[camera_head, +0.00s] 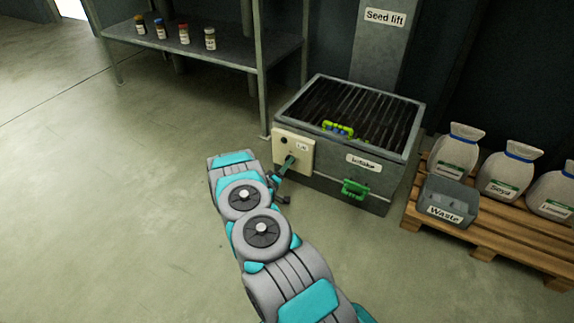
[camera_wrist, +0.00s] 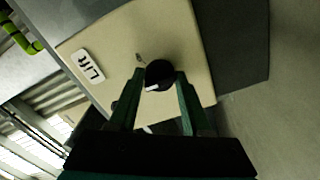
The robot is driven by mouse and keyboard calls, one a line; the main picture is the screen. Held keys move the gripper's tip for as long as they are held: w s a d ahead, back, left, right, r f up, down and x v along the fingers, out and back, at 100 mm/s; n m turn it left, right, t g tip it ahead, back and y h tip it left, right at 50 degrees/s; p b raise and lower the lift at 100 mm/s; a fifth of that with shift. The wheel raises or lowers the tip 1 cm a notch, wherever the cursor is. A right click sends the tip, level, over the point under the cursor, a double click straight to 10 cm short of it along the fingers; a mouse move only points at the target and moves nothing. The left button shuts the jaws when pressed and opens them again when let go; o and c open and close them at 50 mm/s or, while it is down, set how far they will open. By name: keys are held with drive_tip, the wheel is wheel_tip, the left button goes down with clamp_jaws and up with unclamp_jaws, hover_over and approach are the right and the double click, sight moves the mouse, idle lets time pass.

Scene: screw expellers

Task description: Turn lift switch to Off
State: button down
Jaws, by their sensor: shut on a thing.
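The lift switch (camera_wrist: 159,74) is a round black knob with a white pointer mark, on a cream panel labelled Lift (camera_wrist: 200,60). The panel also shows in the head view (camera_head: 293,150) on the left end of the grey intake box. My gripper (camera_wrist: 160,80) is shut on the knob, with one green finger at each side. In the head view my gripper (camera_head: 289,165) reaches the panel from the left front, and the knob is hard to make out there. The position text around the knob is too small and partly hidden to read.
A pallet (camera_head: 490,243) with sacks and a Waste bin (camera_head: 449,200) stands right. A shelf (camera_head: 225,47) holds jars. Floor at left is clear.

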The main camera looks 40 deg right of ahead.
drive_tip(key=shift+c, duration=1.8)
unclamp_jaws()
drive_tip(key=v, duration=0.7)
drive_tip(key=shift+s+a, duration=0.15)
drive_tip(key=shift+a, duration=0.2)
